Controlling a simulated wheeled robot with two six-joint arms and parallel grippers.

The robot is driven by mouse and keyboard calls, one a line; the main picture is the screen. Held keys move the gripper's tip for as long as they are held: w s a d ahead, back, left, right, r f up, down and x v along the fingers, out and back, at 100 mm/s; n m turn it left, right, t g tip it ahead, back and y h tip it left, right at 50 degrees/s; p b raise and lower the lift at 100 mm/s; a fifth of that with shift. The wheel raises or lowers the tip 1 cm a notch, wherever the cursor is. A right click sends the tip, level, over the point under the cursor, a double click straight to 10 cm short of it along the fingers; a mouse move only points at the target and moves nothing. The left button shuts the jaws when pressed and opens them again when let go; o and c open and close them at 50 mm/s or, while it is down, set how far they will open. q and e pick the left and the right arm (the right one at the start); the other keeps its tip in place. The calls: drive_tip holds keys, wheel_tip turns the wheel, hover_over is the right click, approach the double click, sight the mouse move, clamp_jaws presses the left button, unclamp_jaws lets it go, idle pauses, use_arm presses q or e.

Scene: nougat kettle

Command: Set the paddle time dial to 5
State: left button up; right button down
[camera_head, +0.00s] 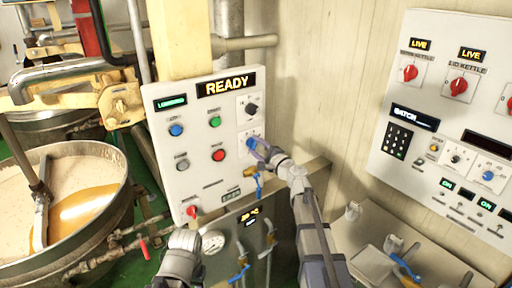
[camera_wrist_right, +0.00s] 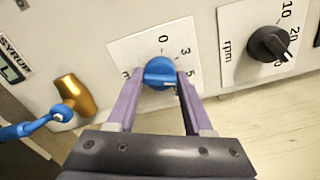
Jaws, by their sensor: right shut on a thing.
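The paddle time dial is a blue knob (camera_wrist_right: 158,70) on a white square plate with the marks 0, 3 and 5. Its pale pointer line is at the lower right of the knob, towards the 5; the exact reading is hard to tell. My right gripper (camera_wrist_right: 156,82) is shut on this knob, one purple finger on each side. In the head view the knob (camera_head: 249,142) is partly hidden by the right gripper (camera_head: 257,148) in front of the panel. My left gripper's fingers do not show.
A black rpm knob (camera_wrist_right: 268,44) sits close beside the dial. A brass valve (camera_wrist_right: 76,96) with a blue handle is at the lower left. The white panel (camera_head: 165,155) also has coloured buttons and a READY display (camera_head: 226,85). A large kettle (camera_head: 110,215) stands at left, a second panel (camera_head: 440,75) at right.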

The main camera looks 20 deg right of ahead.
drive_tip(key=shift+c, duration=1.5)
unclamp_jaws()
drive_tip(key=v, duration=0.7)
drive_tip(key=shift+s+d, duration=0.15)
drive_tip(key=shift+s, duration=0.2)
